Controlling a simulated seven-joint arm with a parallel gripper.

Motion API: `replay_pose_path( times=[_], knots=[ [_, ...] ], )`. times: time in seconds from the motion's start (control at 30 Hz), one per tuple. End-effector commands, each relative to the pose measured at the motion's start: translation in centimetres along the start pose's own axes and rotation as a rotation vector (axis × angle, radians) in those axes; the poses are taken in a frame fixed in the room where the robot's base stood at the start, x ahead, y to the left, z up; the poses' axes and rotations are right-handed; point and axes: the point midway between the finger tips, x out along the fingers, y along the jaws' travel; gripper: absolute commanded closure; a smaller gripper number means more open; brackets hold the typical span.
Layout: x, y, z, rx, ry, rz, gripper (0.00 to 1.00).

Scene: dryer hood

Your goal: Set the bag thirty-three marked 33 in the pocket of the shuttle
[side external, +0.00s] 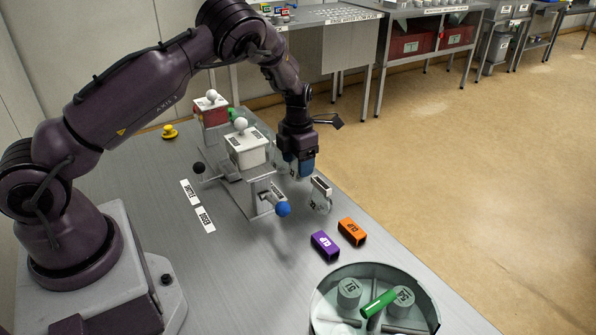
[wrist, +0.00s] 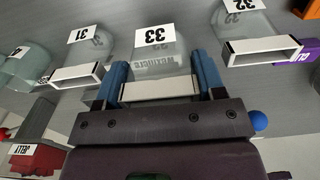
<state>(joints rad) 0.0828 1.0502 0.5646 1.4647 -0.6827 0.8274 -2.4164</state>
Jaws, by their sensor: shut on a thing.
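My gripper (wrist: 160,80) has its two blue fingers on either side of a clear bag (wrist: 160,62) marked 33, shut on its white, bar-like end. In the side view my gripper (side external: 299,166) points down beside the grey fixture, largely hiding that bag. I cannot tell whether the bag touches the table. The fixture has a white box (side external: 246,152) with a round knob on top and a grey block (side external: 258,198) with a blue ball handle (side external: 283,209). I cannot tell which part is the shuttle, and no pocket shows clearly.
Bag 32 (side external: 321,196) stands close by; bag 31 (wrist: 82,62) is on the other side in the wrist view. Purple (side external: 325,245) and orange (side external: 352,232) blocks lie nearer a round grey tray (side external: 318,300). A red box (side external: 211,112) stands behind.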

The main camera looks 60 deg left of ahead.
Motion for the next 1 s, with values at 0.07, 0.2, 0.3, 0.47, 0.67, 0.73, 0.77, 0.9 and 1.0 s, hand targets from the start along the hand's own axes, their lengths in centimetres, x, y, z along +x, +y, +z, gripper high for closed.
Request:
replay_pose_path(
  times=[0.07, 0.2, 0.3, 0.47, 0.67, 0.73, 0.77, 0.9, 1.0],
  knots=[
    [-1.9, -0.1, 0.1, 0.001, -0.004, 0.0, 0.59],
    [-4.5, -0.1, 0.0, 0.001, -0.002, 0.0, 0.59],
    [-6.0, 0.0, 0.1, 0.001, -0.002, 0.0, 0.59],
    [-9.9, 0.0, 0.1, 0.001, -0.006, 0.001, 0.59],
    [-15.3, -0.1, 0.1, 0.002, -0.004, 0.0, 0.59],
    [-16.9, 0.0, 0.1, 0.001, -0.004, 0.001, 0.59],
    [-17.6, 0.0, 0.0, 0.0, -0.004, 0.001, 0.59],
    [-20.1, 0.1, -0.1, -0.001, -0.001, 0.0, 0.59],
    [-19.7, 2.1, -1.3, -0.007, 0.002, 0.0, 0.59]
  ],
)
